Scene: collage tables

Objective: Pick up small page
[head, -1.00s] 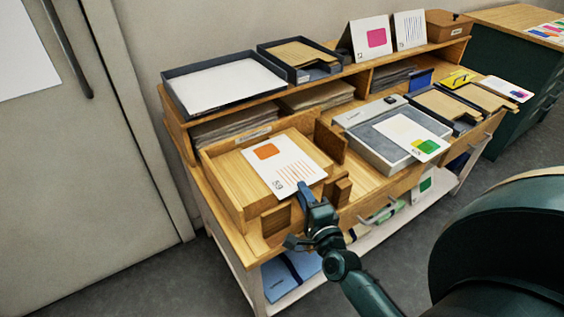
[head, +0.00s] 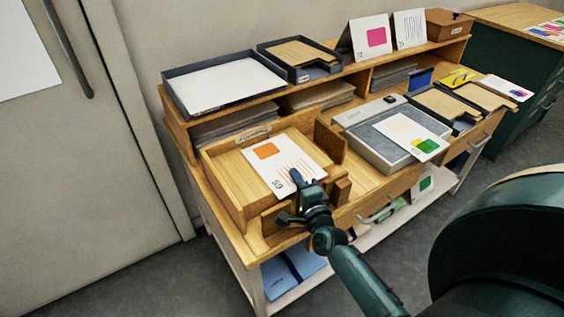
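A small white page (head: 272,168) with an orange patch, orange stripes and the number 59 lies in a shallow wooden tray (head: 222,173) on the desk, leaning over its front side. My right gripper (head: 296,179) is at the page's front edge, with a blue fingertip over its lower part. The gripper's body hides the front right corner of the page and part of the tray front. I cannot tell whether the fingers are closed on the page. My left gripper is not in view.
Right of the tray, a grey box (head: 376,150) holds a page with a green patch (head: 411,135). A shelf behind carries a dark paper tray (head: 222,82) and two standing cards. Wooden blocks (head: 342,190) stand beside my gripper. A grey door (head: 70,190) is at the left.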

